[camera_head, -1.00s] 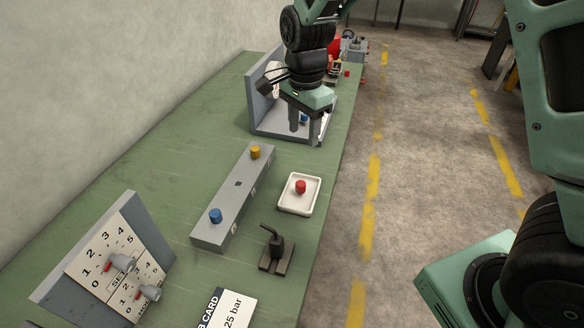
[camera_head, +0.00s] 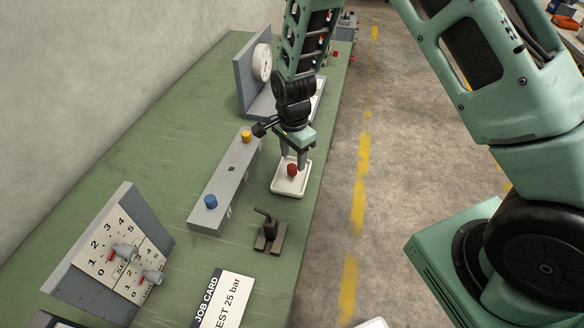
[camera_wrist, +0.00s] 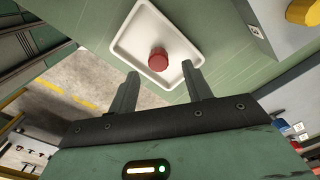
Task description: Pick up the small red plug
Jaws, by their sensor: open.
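The small red plug (camera_head: 292,170) stands in a shallow white tray (camera_head: 283,190) on the green bench. My gripper (camera_head: 292,158) is over the far part of the tray, close to the plug. In the wrist view the plug (camera_wrist: 158,60) sits on the tray floor, ahead of my gripper (camera_wrist: 160,82). The two fingers are apart, with nothing between them, and the plug lies beyond their tips, roughly in line with the gap. I cannot tell the exact height of the fingertips above the tray.
A grey block (camera_head: 222,187) with a blue plug (camera_head: 211,201) and a yellow plug (camera_head: 246,136) lies left of the tray. A dark lever clamp (camera_head: 269,236) stands in front of it. A dial panel (camera_head: 112,250) and job card (camera_head: 226,300) are nearer. A gauge stand (camera_head: 247,85) is behind.

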